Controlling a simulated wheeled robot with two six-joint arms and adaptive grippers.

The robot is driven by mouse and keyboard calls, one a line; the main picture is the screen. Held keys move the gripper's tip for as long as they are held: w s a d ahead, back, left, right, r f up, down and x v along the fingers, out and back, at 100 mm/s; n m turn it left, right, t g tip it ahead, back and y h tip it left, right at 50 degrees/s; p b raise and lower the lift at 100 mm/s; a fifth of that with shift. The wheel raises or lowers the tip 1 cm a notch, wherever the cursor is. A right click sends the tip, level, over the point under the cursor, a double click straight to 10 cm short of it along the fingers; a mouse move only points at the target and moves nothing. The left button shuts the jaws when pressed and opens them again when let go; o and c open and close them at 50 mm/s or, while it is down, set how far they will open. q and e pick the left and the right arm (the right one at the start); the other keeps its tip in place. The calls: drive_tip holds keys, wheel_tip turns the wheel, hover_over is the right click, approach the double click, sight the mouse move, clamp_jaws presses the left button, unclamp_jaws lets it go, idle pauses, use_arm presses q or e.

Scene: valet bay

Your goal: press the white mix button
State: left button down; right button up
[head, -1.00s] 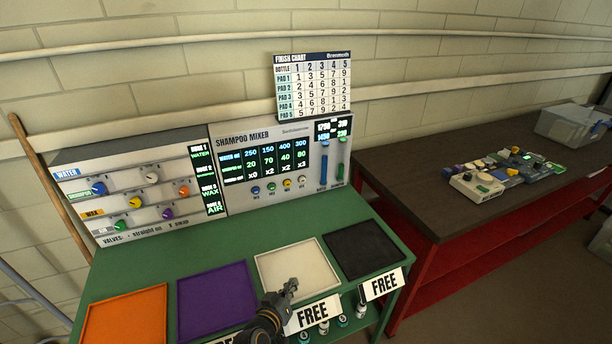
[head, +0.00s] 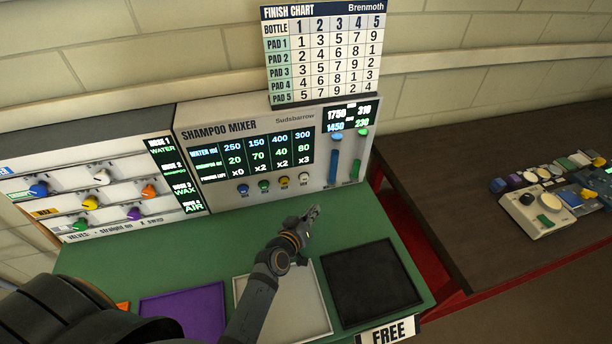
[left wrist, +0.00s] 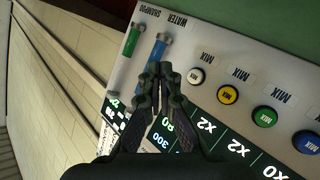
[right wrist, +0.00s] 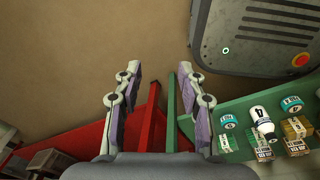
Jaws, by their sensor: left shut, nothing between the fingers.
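The white mix button (head: 304,179) is the rightmost in the row of round buttons on the shampoo mixer panel (head: 200,165). In the left wrist view the white button (left wrist: 196,76) lies just right of my left fingertips. My left gripper (head: 314,211) is shut and empty, over the green bench in front of the panel and below the white button in the head view. The left gripper (left wrist: 159,72) shows no clear contact with the panel. My right gripper (right wrist: 158,80) is open and empty, away from the panel; it is outside the head view.
Yellow (head: 284,182), green (head: 264,185) and blue (head: 243,188) buttons sit left of the white one. Blue (head: 334,160) and green (head: 358,155) sliders stand to its right.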

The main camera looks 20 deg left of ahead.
sight(308, 179)
use_arm(q)
drive_tip(key=w+a, duration=0.5)
drive_tip(key=w, duration=0.3)
drive_tip(key=shift+f, duration=0.2)
use_arm(e)
drive_tip(key=w, duration=0.3)
drive_tip(key=shift+a+r, duration=0.1)
drive_tip(key=shift+a, duration=0.1)
use_arm(q)
drive_tip(key=shift+w, duration=0.2)
use_arm(e)
drive_tip(key=shift+s+d, duration=0.1)
drive_tip(key=shift+s, duration=0.05)
idle(0.6)
use_arm(q)
drive_tip(key=shift+w+a, duration=0.2)
drive_tip(key=shift+w, duration=0.05)
drive_tip(key=shift+w+a+r+b, duration=0.1)
drive_tip(key=shift+w+a+b, duration=0.25)
drive_tip(key=shift+w, duration=0.15)
use_arm(e)
drive_tip(key=shift+f, duration=0.35)
idle(0.6)
use_arm(q)
drive_tip(key=shift+s+d, duration=0.15)
drive_tip(key=shift+s+d+p, duration=0.3)
drive_tip(key=shift+s+d, duration=0.15)
drive_tip(key=shift+s, duration=0.25)
use_arm(e)
drive_tip(key=shift+r, duration=0.3)
